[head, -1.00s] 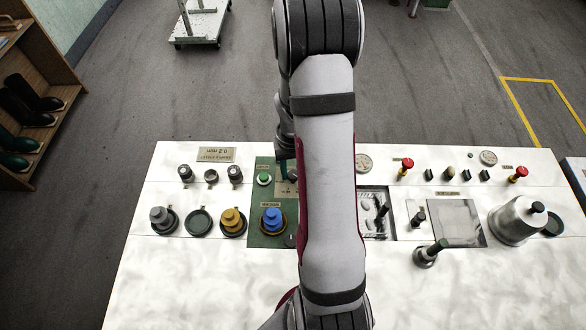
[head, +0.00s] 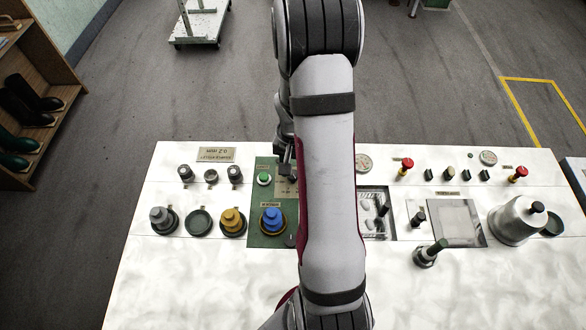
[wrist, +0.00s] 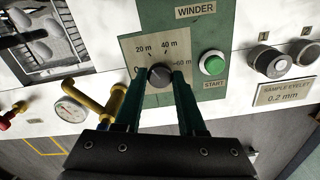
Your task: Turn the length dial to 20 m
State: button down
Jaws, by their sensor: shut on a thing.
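The length dial (wrist: 160,76) is a dark round knob on a beige scale plate (wrist: 148,46) in the wrist view. The plate is marked 0, 20 m, 40 m and 60 m, and sits on the green WINDER panel (wrist: 152,15). My gripper (wrist: 160,80) is shut on the dial, with one dark green finger at each side of it. I cannot tell which mark the dial points at. In the head view my arm covers most of the dial area, and part of the scale plate (head: 284,188) shows beside it.
A green START button (wrist: 212,64) is close beside the dial. Yellow pipework (wrist: 108,100) and a round gauge (wrist: 70,109) lie on the other side. In the head view a blue knob (head: 272,219) stands on the same panel, and the bench front (head: 180,280) is clear.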

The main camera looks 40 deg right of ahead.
jog(key=c, duration=0.5)
grip_release()
jog(key=shift+r, duration=0.15)
notch_tip(320, 180, up, 16)
jog(key=shift+f, duration=0.2)
